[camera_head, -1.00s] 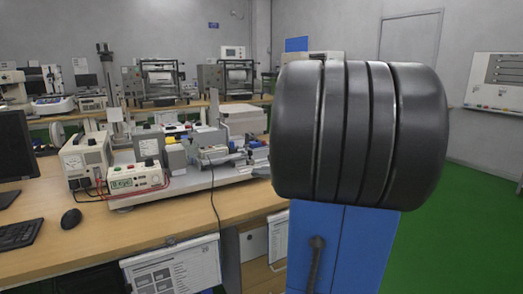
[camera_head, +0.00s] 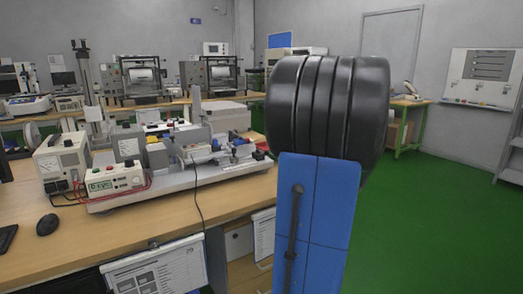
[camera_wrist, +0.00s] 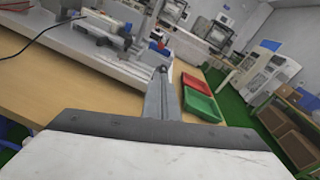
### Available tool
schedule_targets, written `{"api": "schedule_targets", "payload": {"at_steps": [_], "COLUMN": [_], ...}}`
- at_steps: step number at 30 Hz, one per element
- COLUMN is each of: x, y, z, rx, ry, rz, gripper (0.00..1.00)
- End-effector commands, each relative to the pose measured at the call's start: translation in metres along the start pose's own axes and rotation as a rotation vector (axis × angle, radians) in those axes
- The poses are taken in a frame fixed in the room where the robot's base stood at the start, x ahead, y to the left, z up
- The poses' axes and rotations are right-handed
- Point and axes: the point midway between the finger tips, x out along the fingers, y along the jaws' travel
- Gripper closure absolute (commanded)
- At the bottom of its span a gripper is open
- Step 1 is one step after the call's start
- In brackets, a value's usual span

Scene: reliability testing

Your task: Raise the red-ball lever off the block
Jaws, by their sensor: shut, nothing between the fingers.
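The test rig (camera_head: 180,178) stands on a wooden bench, left of my arm in the head view. In the wrist view its base plate (camera_wrist: 75,52) reaches across the upper left. A small red spot (camera_wrist: 161,45), which may be the lever's red ball, shows just beyond my fingertips. The lever's rod and the block are too small to make out. My gripper (camera_wrist: 163,72) is shut and empty, pointing at the rig's right end. I cannot tell whether it touches anything. In the head view my gripper is hidden behind my arm.
A red tray (camera_wrist: 195,83) and a green tray (camera_wrist: 202,104) lie right of my gripper. A black cable (camera_head: 196,195) hangs over the bench's front edge. A mouse (camera_head: 47,224) lies at the left. Green floor (camera_head: 430,220) is open at the right.

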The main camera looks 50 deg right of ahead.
Motion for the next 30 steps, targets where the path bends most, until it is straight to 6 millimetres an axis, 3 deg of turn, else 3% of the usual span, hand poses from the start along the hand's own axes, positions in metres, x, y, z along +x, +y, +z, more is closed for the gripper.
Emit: {"api": "schedule_targets", "payload": {"at_steps": [8, 30], "x": [0.032, 0.161], "y": [0.001, 0.002], "z": [0.0, -0.001], "rx": [0.001, 0.0], "ry": [0.0, 0.0], "rz": [0.004, 0.004], "gripper": [1.0, 1.0]}}
